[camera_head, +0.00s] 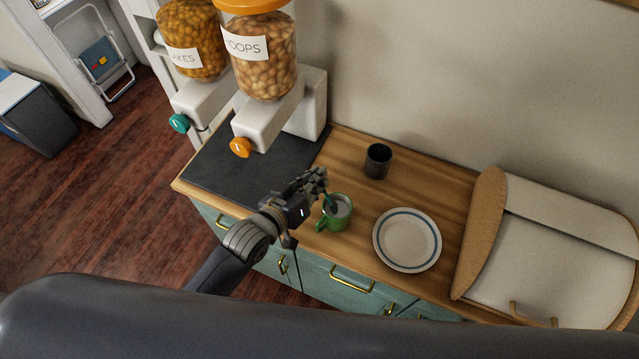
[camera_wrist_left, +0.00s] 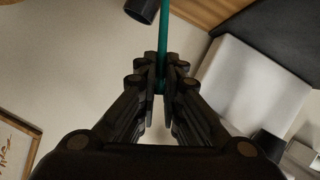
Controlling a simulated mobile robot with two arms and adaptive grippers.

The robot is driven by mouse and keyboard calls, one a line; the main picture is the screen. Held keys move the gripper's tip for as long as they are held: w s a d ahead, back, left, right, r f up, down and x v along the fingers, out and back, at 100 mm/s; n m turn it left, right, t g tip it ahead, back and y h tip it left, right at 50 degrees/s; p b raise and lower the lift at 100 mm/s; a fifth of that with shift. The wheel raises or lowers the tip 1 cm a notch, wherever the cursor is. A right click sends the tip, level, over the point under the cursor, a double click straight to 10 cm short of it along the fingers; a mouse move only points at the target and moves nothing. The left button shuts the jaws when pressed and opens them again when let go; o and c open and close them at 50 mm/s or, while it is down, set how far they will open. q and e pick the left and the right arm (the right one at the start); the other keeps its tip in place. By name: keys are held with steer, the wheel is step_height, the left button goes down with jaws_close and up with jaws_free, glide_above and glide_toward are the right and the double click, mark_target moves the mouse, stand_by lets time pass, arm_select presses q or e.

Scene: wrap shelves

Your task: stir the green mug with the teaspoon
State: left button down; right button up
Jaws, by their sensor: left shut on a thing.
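The green mug (camera_head: 336,222) stands upright on the wooden counter (camera_head: 345,155) in the head view, left of a plate. My left gripper (camera_head: 321,178) is just above and left of the mug's rim. It is shut on the teaspoon, whose teal handle (camera_head: 329,199) slants down into the mug's opening. In the left wrist view my left gripper (camera_wrist_left: 163,75) pinches the teal handle (camera_wrist_left: 165,35) between its fingertips. The spoon's lower end is hidden inside the mug. My right gripper is not in view.
A white plate with a blue ring (camera_head: 407,240) lies right of the mug. A black cup (camera_head: 377,161) stands behind it. Two cereal dispensers (camera_head: 264,110) stand on a dark mat (camera_head: 225,165) at left. A bread box (camera_head: 560,250) fills the right end.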

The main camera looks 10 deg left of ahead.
arm_select(q)
steer(key=shift+w+a+r, duration=0.1)
steer(key=shift+a+r, duration=0.25)
steer(key=shift+r, duration=0.55)
steer(key=shift+w+a+r, duration=0.15)
steer(key=shift+a+r, duration=0.2)
steer(key=shift+r, duration=0.5)
steer(key=shift+w+a+r, duration=0.1)
steer(key=shift+a+r, duration=0.25)
steer(key=shift+r, duration=0.55)
steer(key=shift+r, duration=2.5)
